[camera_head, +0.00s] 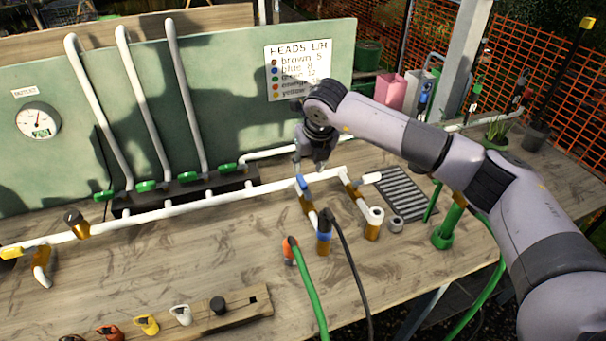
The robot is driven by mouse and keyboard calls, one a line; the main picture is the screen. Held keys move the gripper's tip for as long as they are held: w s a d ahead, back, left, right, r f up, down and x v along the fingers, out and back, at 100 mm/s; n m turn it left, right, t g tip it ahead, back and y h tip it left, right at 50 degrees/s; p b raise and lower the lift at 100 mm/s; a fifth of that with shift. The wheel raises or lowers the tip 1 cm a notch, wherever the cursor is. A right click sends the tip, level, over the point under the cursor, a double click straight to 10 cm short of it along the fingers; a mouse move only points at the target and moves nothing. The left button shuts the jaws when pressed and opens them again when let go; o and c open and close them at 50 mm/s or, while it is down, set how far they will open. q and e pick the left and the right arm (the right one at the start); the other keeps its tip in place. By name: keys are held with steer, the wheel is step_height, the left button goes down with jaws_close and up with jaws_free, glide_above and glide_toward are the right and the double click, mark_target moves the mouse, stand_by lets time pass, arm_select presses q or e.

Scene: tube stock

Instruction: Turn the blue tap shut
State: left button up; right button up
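The blue tap handle (302,182) sits on the white pipe at the middle of the table, above a brass fitting (307,203). A blue-collared hose end (324,226) stands just below it, with a black hose attached. My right gripper (309,168) reaches in from the right and points down just above the blue handle. Its fingertips are close to the handle; I cannot tell whether they touch it or how far apart they are. My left gripper is not in view.
Green-handled valves (146,186) line a black manifold behind the white pipe (220,198). A green backboard (240,60) stands behind. An orange hose end (289,250) with a green hose is in front. A wooden rack (240,305) lies at the front edge. A grey grate (402,195) is to the right.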

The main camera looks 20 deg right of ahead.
mark_target(303, 181)
steer(key=p+x, duration=0.1)
steer(key=x, duration=0.4)
steer(key=shift+w+f, duration=0.1)
steer(key=shift+f, duration=0.1)
steer(key=p+x, duration=0.1)
steer(key=x, duration=0.2)
steer(key=shift+w+f, duration=0.1)
steer(key=shift+f, duration=0.15)
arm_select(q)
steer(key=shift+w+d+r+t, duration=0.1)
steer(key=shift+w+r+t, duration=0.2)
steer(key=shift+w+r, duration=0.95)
arm_select(e)
steer(key=shift+c, duration=0.4)
steer(key=c, duration=0.5)
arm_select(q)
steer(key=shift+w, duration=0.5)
arm_select(e)
jaws_close()
